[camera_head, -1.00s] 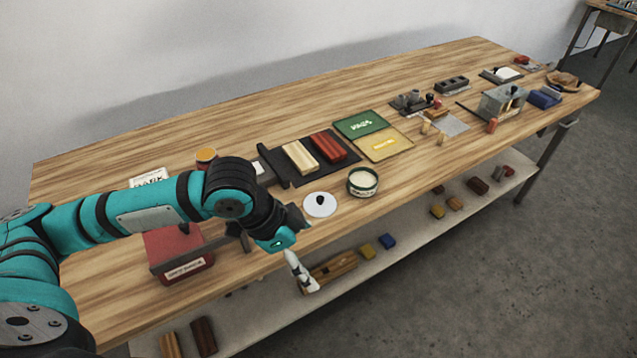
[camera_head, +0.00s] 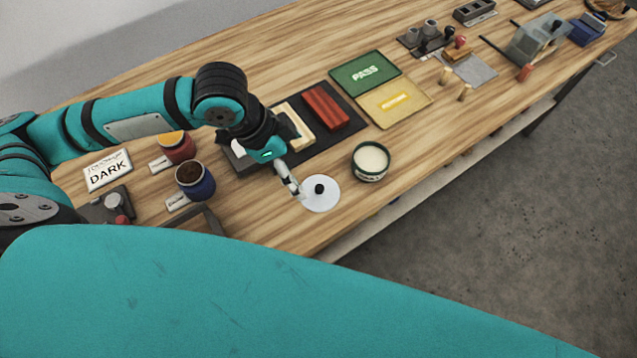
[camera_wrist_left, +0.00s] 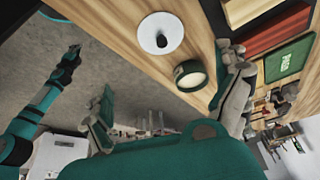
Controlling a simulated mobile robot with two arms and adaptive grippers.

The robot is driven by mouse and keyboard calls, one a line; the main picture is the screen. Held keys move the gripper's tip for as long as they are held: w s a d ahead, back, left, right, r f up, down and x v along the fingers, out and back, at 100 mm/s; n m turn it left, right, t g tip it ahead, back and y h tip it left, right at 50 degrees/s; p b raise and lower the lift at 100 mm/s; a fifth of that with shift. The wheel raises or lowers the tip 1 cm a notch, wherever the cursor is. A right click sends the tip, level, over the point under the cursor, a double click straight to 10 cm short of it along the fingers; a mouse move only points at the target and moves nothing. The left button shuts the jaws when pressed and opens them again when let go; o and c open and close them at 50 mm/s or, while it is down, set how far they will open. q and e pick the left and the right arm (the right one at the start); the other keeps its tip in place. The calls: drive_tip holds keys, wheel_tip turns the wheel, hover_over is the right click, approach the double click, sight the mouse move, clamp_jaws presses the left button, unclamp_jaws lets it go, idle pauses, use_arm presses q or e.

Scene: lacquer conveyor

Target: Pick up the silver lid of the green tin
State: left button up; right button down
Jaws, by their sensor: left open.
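The silver lid (camera_head: 326,203), a pale flat disc with a black knob, lies on the table in the head view. It also shows near the top of the left wrist view (camera_wrist_left: 150,43). The green tin (camera_head: 370,161) stands open beside it, with cream-coloured contents, and shows in the left wrist view (camera_wrist_left: 190,76). My left gripper (camera_head: 292,186) is just left of the lid, above the table. Its spread fingers show in the left wrist view (camera_wrist_left: 158,88), with nothing between them. What looks like my right gripper (camera_wrist_left: 70,58) is small and dark at the left there.
A black tray (camera_head: 350,137) with cream and red blocks lies behind the lid. Green and yellow mats (camera_head: 393,103) lie right of it. Blue (camera_head: 195,181) and red (camera_head: 176,148) tins stand left. The table's front edge is close to the lid.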

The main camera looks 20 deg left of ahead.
sight(318, 188)
use_arm(q)
drive_tip(key=x, duration=0.8)
drive_tip(key=shift+w+f+p, duration=0.1)
drive_tip(key=shift+w+p, duration=0.05)
drive_tip(key=shift+p, duration=0.2)
drive_tip(key=shift+f, duration=0.25)
drive_tip(key=x, duration=0.2)
drive_tip(key=p+x, duration=0.1)
drive_tip(key=x, duration=0.1)
drive_tip(key=shift+w+a+f, duration=0.1)
drive_tip(key=shift+f, duration=0.6)
drive_tip(key=c, duration=1.4)
use_arm(e)
drive_tip(key=shift+w+a+r, duration=0.1)
drive_tip(key=shift+w+r, duration=0.8)
drive_tip(key=shift+r, duration=0.15)
